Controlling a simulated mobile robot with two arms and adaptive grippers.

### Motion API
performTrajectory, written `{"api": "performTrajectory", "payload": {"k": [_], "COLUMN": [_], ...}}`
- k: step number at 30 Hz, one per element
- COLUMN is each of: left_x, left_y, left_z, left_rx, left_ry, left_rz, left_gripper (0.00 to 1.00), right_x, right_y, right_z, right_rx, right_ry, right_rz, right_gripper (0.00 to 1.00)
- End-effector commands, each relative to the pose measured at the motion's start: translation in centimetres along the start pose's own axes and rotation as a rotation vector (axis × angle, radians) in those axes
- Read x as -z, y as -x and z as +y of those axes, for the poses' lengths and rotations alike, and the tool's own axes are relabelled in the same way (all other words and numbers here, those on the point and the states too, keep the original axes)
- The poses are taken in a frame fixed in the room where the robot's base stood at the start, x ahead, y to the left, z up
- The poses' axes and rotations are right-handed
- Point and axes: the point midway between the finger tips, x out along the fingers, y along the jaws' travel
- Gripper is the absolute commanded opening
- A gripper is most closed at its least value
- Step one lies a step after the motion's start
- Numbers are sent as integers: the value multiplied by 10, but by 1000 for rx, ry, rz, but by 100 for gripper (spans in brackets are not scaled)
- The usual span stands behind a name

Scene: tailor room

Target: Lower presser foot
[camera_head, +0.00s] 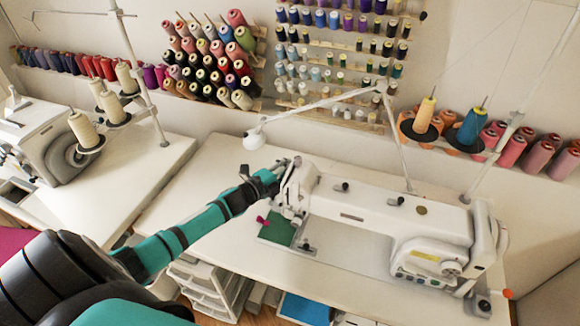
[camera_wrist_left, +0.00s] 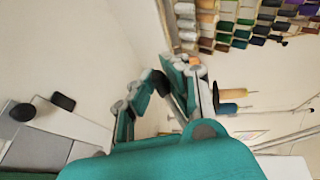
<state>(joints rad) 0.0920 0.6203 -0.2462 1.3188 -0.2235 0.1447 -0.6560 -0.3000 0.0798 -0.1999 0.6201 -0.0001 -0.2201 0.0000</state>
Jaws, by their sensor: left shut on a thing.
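The white sewing machine (camera_head: 375,205) stands on the white table, with its head at the left end. My left gripper (camera_head: 279,166) is at the back left side of that head, its fingers touching or very near it. In the left wrist view my gripper (camera_wrist_left: 160,100) has its fingers around a small dark part that I take to be the presser foot lever (camera_wrist_left: 161,84). The lever is too small to make out in the head view. The presser foot area is partly hidden by the machine head, above a green cloth (camera_head: 279,229). My right gripper is out of view.
A white lamp arm (camera_head: 320,103) reaches over the table behind my left gripper. Thread stands with orange (camera_head: 426,115) and blue (camera_head: 472,127) cones are at the right. Another machine (camera_head: 45,135) stands at the left. Spool racks (camera_head: 215,60) line the wall.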

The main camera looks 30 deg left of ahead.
Motion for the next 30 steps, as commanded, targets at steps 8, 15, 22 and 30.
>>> {"api": "performTrajectory", "payload": {"k": [8, 15, 22, 30], "left_x": [1, 2, 2, 1], "left_y": [2, 3, 2, 2], "left_z": [5, 5, 4, 4], "left_rx": [0, 2, 3, 2], "left_ry": [-3, -4, -3, -2], "left_rz": [3, 3, 4, 2], "left_gripper": [0, 0, 10, 36], "right_x": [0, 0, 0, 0], "right_y": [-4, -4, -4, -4], "right_z": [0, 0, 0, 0], "right_rx": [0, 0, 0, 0], "right_ry": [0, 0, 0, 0], "right_rz": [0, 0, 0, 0], "right_gripper": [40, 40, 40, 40]}}
